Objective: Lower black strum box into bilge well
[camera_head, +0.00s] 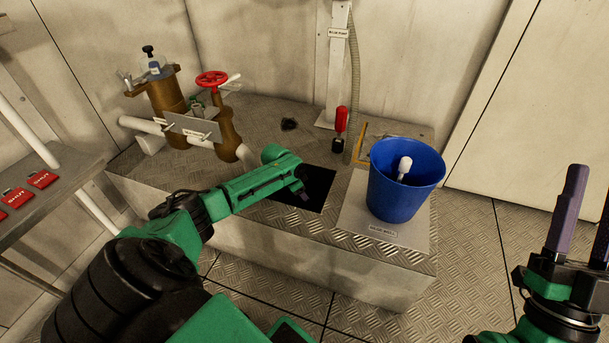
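The bilge well (322,180) is a dark square opening in the tread-plate deck. My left arm reaches over it from the left, and my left gripper (303,192) is at the opening, dark against it. Its fingertips and anything between them cannot be made out. I cannot pick out the black strum box with certainty. A small black lump (290,124) lies on the deck behind the opening, and a black block with a red top (340,120) stands by the ribbed hose (354,80). My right gripper (580,215) is at the right edge, its purple fingers apart and empty.
A blue bucket (398,195) with a white-headed tool (404,166) stands on a labelled grey plate (372,228) right of the well. Brown pipework with a red handwheel (212,79) stands at the left rear. A post (336,75) rises behind. Red tags lie on the left shelf.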

